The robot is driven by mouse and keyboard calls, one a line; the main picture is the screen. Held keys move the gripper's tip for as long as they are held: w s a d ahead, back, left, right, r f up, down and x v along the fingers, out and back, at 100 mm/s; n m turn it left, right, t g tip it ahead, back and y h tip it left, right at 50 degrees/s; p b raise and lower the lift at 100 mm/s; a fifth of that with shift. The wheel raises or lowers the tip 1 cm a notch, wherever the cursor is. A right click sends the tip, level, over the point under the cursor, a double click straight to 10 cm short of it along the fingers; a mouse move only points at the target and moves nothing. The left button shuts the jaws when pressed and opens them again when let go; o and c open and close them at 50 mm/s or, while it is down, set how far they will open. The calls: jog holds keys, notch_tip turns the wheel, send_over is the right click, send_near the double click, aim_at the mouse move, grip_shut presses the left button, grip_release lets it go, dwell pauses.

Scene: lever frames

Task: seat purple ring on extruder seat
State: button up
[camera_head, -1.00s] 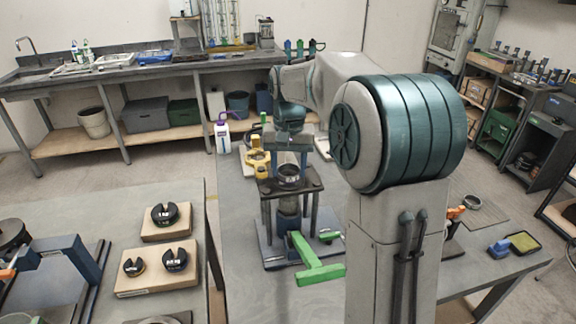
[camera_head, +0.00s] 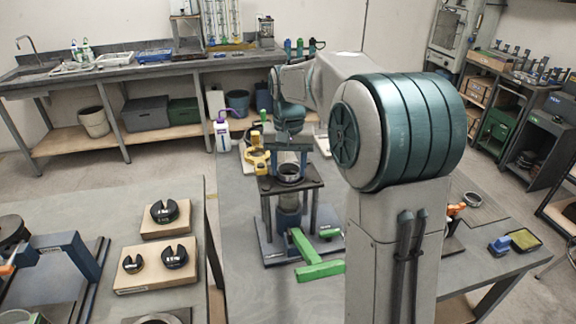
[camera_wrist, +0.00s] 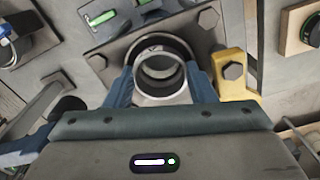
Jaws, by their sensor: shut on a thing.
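My gripper (camera_wrist: 160,82) is shut on a ring (camera_wrist: 162,99), one blue finger on each side of it. The ring looks grey metal, not clearly purple. In the head view the ring (camera_head: 289,180) is at the top plate (camera_head: 266,186) of the extruder frame, with my gripper (camera_head: 288,165) just above. In the wrist view a dark round rim (camera_wrist: 180,44), seemingly the extruder seat, shows behind the ring. I cannot tell whether the ring touches the seat. A green lever (camera_head: 303,246) sticks out low at the front of the frame.
A yellow part (camera_head: 257,161) stands close behind the frame; a yellow bracket (camera_wrist: 231,72) is right of my fingers in the wrist view. A purple-topped bottle (camera_head: 222,134) stands behind left. Slotted weights (camera_head: 174,257) lie on the left table.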

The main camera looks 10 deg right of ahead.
jog(key=shift+s+f, duration=0.15)
jog(key=shift+f, duration=0.4)
jog(key=o, duration=1.1)
jog(key=r, duration=1.5)
jog(key=shift+a, duration=0.2)
